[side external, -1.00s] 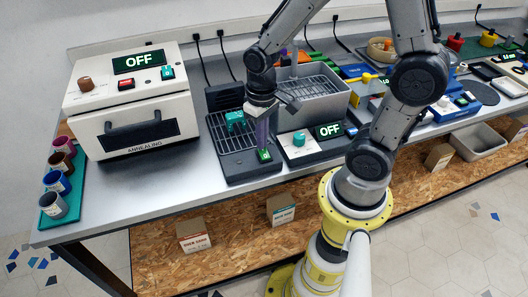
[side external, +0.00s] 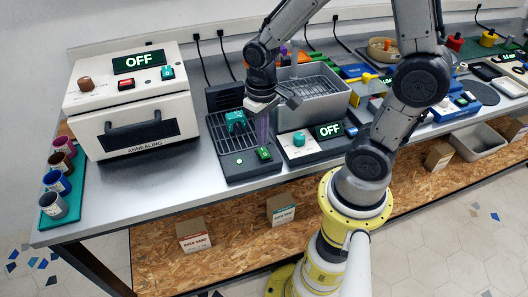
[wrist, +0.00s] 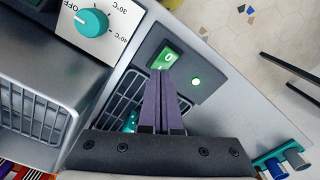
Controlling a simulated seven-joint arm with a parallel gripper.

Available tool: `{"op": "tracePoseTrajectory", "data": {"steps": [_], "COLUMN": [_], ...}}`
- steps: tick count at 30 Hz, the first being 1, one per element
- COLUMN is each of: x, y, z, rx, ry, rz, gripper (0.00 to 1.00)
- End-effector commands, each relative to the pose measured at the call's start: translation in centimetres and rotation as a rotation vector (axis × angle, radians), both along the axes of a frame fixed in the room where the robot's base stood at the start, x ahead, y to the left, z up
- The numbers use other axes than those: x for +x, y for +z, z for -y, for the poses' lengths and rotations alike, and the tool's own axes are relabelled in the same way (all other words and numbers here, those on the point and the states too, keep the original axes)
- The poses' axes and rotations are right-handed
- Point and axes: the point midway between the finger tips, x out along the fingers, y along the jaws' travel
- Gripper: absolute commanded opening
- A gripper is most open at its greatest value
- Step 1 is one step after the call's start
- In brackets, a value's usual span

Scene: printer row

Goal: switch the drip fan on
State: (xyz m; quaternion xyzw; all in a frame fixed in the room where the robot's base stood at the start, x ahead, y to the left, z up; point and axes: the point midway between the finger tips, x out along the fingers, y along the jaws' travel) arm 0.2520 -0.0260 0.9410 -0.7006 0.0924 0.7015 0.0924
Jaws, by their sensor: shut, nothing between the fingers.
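The drip fan is a dark unit with a grille (side external: 228,138) and a green rocker switch (side external: 264,153) at its front right. In the wrist view the switch (wrist: 166,57) shows a "0" on its visible face, and a round green lamp (wrist: 196,81) beside it is lit. My gripper (side external: 263,142) has its purple fingers shut and empty, pointing down at the switch. In the wrist view the fingertips (wrist: 163,74) overlap the switch's near edge and hide part of it. I cannot tell whether they touch it.
A turquoise part (side external: 235,119) sits on the grille. To the right are a box with a turquoise knob (side external: 299,139) and an "OFF" display (side external: 328,131), and a grey basin (side external: 318,107). A white annealing oven (side external: 135,110) stands left. The bench front is clear.

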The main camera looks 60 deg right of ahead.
Motion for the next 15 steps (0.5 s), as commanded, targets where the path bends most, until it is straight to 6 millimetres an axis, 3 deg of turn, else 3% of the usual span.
{"op": "tracePoseTrajectory", "data": {"steps": [15], "x": [0.1], "y": [3.8], "z": [0.0], "rx": [0.0], "ry": [0.0], "rz": [0.004], "gripper": [0.0]}}
